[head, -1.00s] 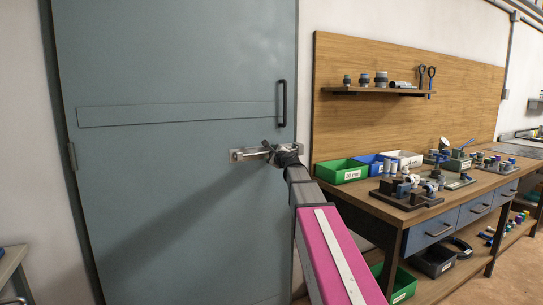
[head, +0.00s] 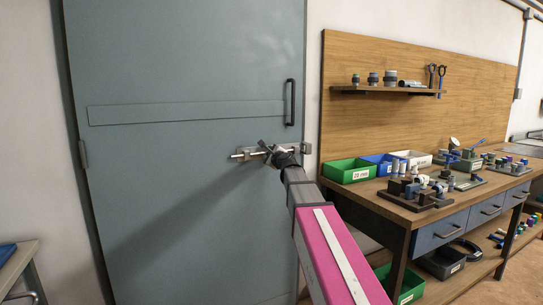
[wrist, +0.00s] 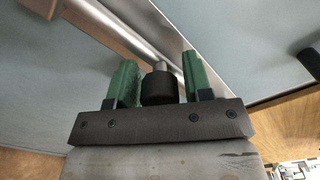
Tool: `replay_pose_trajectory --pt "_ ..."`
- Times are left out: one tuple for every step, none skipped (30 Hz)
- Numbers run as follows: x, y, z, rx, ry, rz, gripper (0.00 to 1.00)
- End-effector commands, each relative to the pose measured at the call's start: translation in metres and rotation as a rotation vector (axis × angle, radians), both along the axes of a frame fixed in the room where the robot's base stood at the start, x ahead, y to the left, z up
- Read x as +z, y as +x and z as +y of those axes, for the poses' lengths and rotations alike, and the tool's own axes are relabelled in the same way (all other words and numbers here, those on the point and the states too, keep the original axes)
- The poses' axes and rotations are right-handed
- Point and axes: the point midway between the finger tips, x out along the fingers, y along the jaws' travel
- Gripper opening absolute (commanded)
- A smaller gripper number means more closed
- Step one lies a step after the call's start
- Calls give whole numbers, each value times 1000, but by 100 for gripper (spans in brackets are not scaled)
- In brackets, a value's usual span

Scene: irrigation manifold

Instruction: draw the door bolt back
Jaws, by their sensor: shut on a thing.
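The grey door (head: 180,200) stands closed in the head view, with a metal bolt (head: 240,155) across its right side. The bolt's rod sticks out to the left of its bracket, and a metal keeper (head: 305,148) sits at the frame to the right. My gripper (head: 270,151) is at the bolt and hides its middle. In the wrist view, my gripper (wrist: 158,62) has its green fingers on either side of the black bolt knob (wrist: 159,87), shut on it. The silver rod (wrist: 135,28) runs behind the knob.
A black door handle (head: 290,102) is above the bolt. To the right stands a workbench (head: 400,205) with green, blue and white bins (head: 348,171) and fittings. A small table (head: 15,262) is at the lower left. The door face left of the bolt is clear.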

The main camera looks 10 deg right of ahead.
Motion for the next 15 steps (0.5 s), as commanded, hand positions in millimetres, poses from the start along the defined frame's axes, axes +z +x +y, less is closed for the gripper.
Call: replay_pose_trajectory --pt "-1 -1 4 12 15 8 49" --pt "-1 -1 5 13 15 7 59" --pt "-1 -1 5 12 14 7 59" --pt "-1 -1 4 12 13 7 59" --pt "-1 -1 4 11 13 6 59" --pt "0 -1 4 11 12 6 59" --pt "0 -1 4 10 11 6 59" --pt "0 -1 3 10 10 5 59" --pt "0 -1 3 10 10 5 59" --pt "0 -1 3 9 9 4 59" --pt "0 -2 3 8 9 5 59" --pt "0 -2 2 8 8 4 59" --pt "0 -3 2 8 8 4 59" --pt "0 -5 1 8 8 4 59" --pt "0 -7 1 7 8 4 59"
